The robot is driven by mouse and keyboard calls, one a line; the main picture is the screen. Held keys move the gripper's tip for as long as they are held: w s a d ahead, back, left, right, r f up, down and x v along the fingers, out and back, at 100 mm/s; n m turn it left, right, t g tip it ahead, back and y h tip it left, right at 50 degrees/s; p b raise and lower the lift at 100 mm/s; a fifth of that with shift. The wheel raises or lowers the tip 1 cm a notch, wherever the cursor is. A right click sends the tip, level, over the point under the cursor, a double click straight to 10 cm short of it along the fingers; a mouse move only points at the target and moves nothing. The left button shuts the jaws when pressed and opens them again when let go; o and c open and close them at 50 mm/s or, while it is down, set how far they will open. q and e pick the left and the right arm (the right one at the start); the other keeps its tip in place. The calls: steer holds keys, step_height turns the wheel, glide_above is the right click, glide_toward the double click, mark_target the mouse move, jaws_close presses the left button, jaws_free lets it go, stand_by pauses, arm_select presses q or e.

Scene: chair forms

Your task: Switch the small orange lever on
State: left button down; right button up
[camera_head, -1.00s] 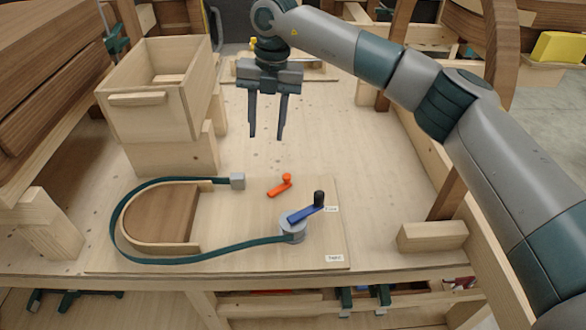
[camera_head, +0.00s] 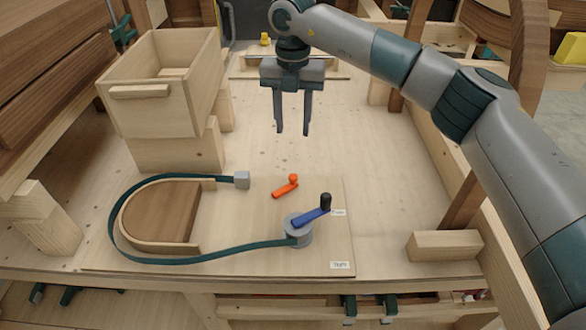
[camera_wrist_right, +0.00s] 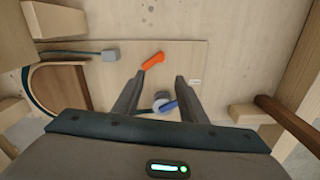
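The small orange lever (camera_head: 285,187) lies on the flat wooden board at the middle of the bench, its knob end pointing up and right. It also shows in the right wrist view (camera_wrist_right: 153,61), ahead of the fingers. My right gripper (camera_head: 293,133) is open and empty, pointing down above and behind the lever, apart from it. Its two fingers show well separated in the right wrist view (camera_wrist_right: 158,80). My left gripper is not in view.
A blue crank (camera_head: 311,216) with a dark knob sits on a grey hub close to the lever. A green strap (camera_head: 190,260) loops around a wooden form (camera_head: 160,214). A wooden box (camera_head: 165,105) stands at the left, a wood block (camera_head: 444,246) at the right.

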mark_target(293, 176)
step_height(293, 176, down, 15)
steer(key=p, duration=0.6)
steer(key=shift+f, duration=0.3)
